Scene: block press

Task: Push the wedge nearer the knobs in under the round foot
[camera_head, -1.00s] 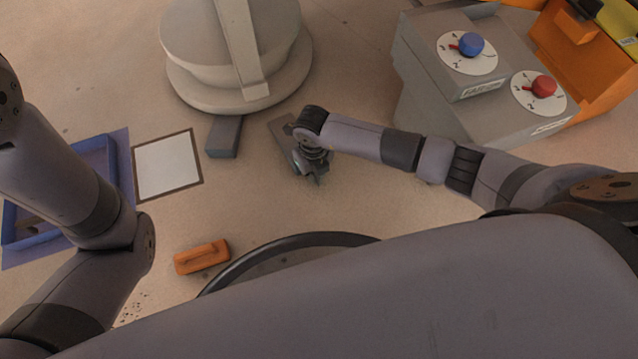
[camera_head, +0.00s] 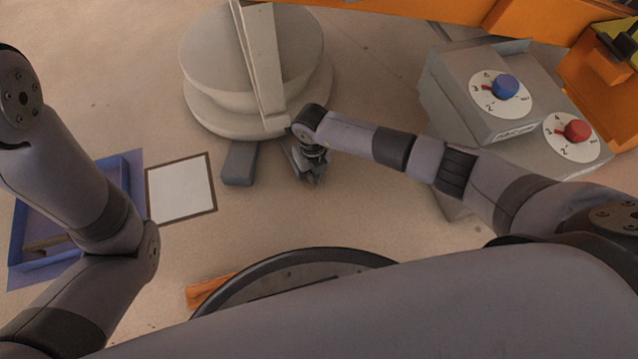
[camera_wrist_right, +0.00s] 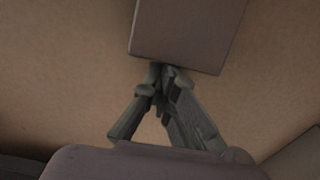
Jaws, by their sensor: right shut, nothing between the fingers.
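The round foot (camera_head: 225,118) is the broad pale disc under the grey column at the top. The wedge nearer the knobs is almost wholly hidden behind my right gripper (camera_head: 311,179) in the head view. In the right wrist view this grey wedge (camera_wrist_right: 186,36) lies straight ahead of my right gripper (camera_wrist_right: 163,72). The shut, empty fingertips are at its near end and seem to touch it. How far it lies under the foot cannot be seen. The other grey wedge (camera_head: 240,163) lies at the foot's near edge. My left gripper is out of view.
The grey box with the blue knob (camera_head: 505,87) and red knob (camera_head: 577,130) stands right of my right forearm. A white dark-edged square (camera_head: 180,188) and a blue tray (camera_head: 20,240) lie left. An orange block (camera_head: 206,290) is partly hidden in front.

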